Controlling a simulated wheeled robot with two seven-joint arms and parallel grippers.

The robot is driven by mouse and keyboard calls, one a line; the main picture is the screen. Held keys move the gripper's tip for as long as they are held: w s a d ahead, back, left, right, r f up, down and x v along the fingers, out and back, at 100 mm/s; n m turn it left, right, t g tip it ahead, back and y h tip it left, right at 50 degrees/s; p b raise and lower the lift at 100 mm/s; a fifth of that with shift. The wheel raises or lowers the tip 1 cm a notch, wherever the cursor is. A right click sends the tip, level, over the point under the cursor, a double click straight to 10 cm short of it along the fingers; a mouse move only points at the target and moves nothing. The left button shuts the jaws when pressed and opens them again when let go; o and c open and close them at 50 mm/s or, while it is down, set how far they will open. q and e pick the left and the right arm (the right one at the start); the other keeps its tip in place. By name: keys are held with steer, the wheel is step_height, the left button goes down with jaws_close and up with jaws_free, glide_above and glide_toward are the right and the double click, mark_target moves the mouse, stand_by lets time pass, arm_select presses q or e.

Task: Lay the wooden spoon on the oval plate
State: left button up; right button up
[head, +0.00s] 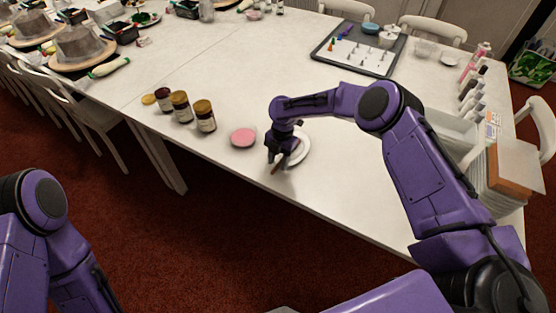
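The white oval plate (303,151) lies on the white table near its front edge, partly hidden by my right gripper. The brown wooden spoon (277,166) shows as a short tilted piece below the fingers of my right gripper (279,157), at the plate's left side. The rest of the spoon is hidden. The gripper points down over the plate's left part. The view is too small to tell whether its fingers are closed on the spoon or whether the spoon touches the plate. My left arm shows at the bottom left, with its gripper out of view.
A pink round dish (243,137) lies just left of the plate. Several brown jars (204,116) stand further left. A grey tray (357,50) with small items is at the back. Stacked boxes (505,175) and bottles (471,92) are at right. The table's middle is clear.

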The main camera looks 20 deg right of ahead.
step_height(320, 180, up, 10)
steer(key=w+d+b, duration=0.1)
steer(key=b, duration=0.1)
steer(key=shift+w+d+r+b, duration=0.15)
steer(key=shift+d+b, duration=0.1)
steer(key=shift+b, duration=0.05)
